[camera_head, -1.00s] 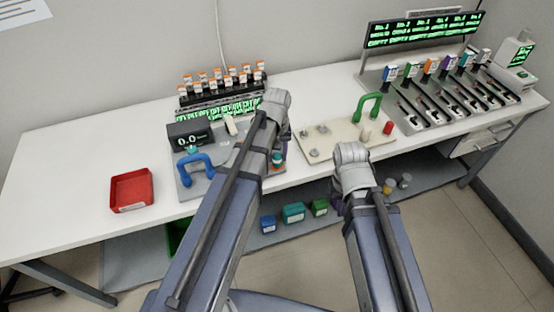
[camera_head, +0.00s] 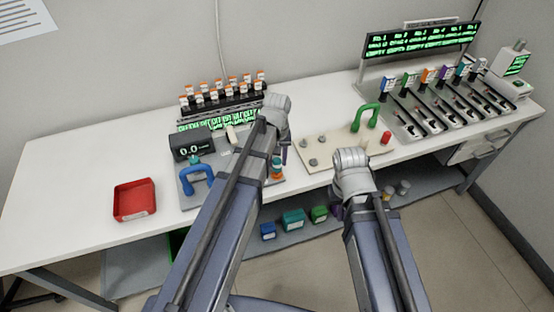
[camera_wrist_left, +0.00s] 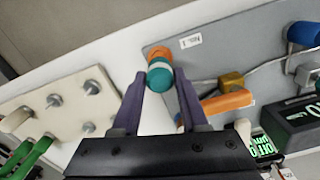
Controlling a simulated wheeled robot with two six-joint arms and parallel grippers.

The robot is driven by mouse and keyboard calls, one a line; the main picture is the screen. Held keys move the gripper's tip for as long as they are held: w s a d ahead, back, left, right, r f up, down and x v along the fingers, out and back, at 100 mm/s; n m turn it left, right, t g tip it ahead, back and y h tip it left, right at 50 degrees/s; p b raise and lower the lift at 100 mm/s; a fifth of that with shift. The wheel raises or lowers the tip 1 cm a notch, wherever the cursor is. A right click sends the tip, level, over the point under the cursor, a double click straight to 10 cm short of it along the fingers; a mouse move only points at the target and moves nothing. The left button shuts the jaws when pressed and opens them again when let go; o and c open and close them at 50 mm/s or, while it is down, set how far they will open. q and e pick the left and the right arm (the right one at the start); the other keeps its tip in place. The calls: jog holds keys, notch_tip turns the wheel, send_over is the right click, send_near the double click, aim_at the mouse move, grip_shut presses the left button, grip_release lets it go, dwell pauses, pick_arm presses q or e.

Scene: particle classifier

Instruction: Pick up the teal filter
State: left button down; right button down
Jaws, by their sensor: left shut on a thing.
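In the head view the filter (camera_head: 277,167) shows near the front right edge of the grey board, just below a purple finger of my left gripper (camera_head: 284,158). I cannot tell whether it is clear of the board. My right wrist (camera_head: 352,172) is in front of the table; its fingers are hidden.
A beige board (camera_head: 330,162) with knobs and a green handle (camera_head: 366,117) is to the right. A red tray (camera_head: 135,212) is left, with bare table around it.

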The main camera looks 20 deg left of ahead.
aim_at(277, 159)
pick_arm(q)
notch_tip(277, 159, up, 7)
jog(key=p, duration=0.6)
jog(key=shift+r, duration=0.2)
jog(key=shift+r+p, duration=0.1)
jog(key=shift+p, duration=0.2)
jog(key=shift+r+p, duration=2.2)
notch_tip(277, 159, up, 3)
jog(key=p, duration=0.3)
jog(key=shift+f, duration=0.1)
